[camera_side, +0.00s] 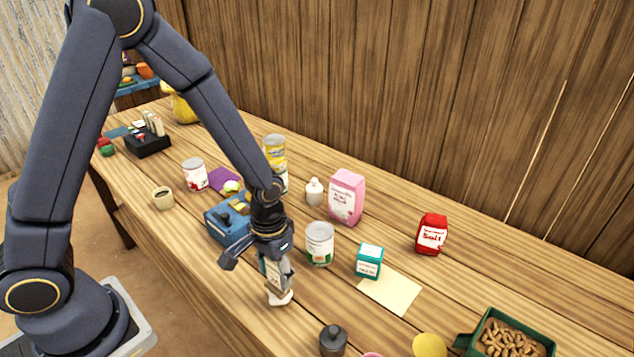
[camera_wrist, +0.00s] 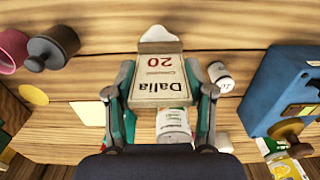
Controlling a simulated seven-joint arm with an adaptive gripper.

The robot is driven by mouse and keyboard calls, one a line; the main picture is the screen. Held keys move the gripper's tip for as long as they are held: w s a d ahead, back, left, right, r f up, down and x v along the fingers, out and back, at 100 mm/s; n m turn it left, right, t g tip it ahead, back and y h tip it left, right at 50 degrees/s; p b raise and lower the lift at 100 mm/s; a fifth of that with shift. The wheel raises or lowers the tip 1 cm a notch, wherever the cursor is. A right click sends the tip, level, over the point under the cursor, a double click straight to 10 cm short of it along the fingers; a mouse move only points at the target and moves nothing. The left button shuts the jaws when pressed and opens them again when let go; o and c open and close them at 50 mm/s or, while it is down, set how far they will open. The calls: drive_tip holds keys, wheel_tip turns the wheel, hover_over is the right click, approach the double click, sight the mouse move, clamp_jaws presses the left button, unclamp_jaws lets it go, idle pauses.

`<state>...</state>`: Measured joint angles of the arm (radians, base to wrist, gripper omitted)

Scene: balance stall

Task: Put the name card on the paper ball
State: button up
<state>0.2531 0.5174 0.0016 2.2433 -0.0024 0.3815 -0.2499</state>
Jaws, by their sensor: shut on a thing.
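The name card (camera_wrist: 158,88), a cream block reading "Dalia 20", is held between the two fingers of my gripper (camera_wrist: 160,90). In the side view my gripper (camera_side: 276,279) is low over the front part of the table, with the card (camera_side: 271,270) partly hidden by the fingers. The white paper ball (camera_side: 281,298) is on the table right below the gripper. In the wrist view the paper ball (camera_wrist: 158,34) shows just past the card's far edge, partly covered by it. I cannot tell whether card and ball touch.
A blue box (camera_side: 222,229) stands left of my gripper. A can (camera_side: 320,243), a teal box (camera_side: 369,262) and a cream sheet (camera_side: 395,296) lie to the right. A dark lidded pot (camera_side: 333,341) stands at the front. Bare wood surrounds the paper ball.

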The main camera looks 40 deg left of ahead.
drive_tip(key=shift+f, duration=0.15)
drive_tip(key=o, duration=1.1)
drive_tip(key=shift+o, duration=0.2)
wheel_tip(320, 180, up, 12)
drive_tip(key=shift+f, duration=0.1)
drive_tip(key=s+a+r+t, duration=0.2)
drive_tip(key=s+a+r, duration=0.2)
drive_tip(key=r, duration=0.3)
drive_tip(key=s+a+r+t, duration=0.3)
drive_tip(key=s+a+r, duration=0.1)
drive_tip(key=s+r, duration=0.3)
drive_tip(key=shift+t, duration=0.3)
